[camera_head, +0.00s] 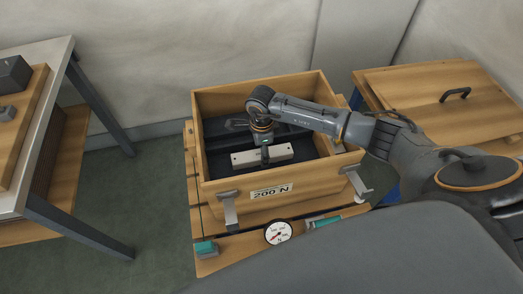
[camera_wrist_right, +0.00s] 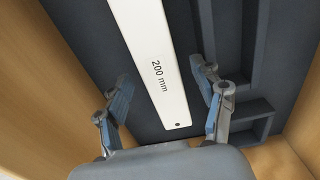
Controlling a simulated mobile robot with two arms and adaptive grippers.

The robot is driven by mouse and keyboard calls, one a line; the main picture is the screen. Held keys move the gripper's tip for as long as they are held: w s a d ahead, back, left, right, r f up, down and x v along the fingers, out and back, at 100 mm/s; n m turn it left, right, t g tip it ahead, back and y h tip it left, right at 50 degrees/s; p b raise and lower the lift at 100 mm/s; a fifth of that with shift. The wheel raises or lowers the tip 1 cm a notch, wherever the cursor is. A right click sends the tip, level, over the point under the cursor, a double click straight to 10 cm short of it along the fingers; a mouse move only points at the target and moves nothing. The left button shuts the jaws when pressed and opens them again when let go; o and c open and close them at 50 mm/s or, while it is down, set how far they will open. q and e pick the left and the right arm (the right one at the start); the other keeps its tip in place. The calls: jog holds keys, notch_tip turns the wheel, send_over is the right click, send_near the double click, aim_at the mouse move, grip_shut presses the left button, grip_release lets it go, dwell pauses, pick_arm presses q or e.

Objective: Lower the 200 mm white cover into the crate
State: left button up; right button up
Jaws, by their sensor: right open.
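The white cover (camera_head: 278,153), a long bar, lies inside the wooden crate (camera_head: 300,185), over its dark lining. In the right wrist view the white cover (camera_wrist_right: 150,60) shows its "200 mm" print and a small hole near its near end. My right gripper (camera_head: 264,152) reaches down into the crate over the cover. In the wrist view its two fingers (camera_wrist_right: 165,80) are spread, one on each side of the cover, with gaps between. Whether the cover lies flat on the lining is hard to tell. My left gripper is not in view.
The dark insert (camera_wrist_right: 240,60) has raised ribs and recesses right of the cover. The crate walls stand close around my gripper. A round dial (camera_head: 278,232) and a teal-handled tool (camera_head: 322,222) lie before the crate. A wooden lid (camera_head: 440,95) is at right, a metal-framed table (camera_head: 50,60) at left.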

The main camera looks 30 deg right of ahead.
notch_tip(320, 180, up, 28)
jog(key=p, duration=0.9)
jog(key=shift+f, duration=0.2)
dwell(0.6)
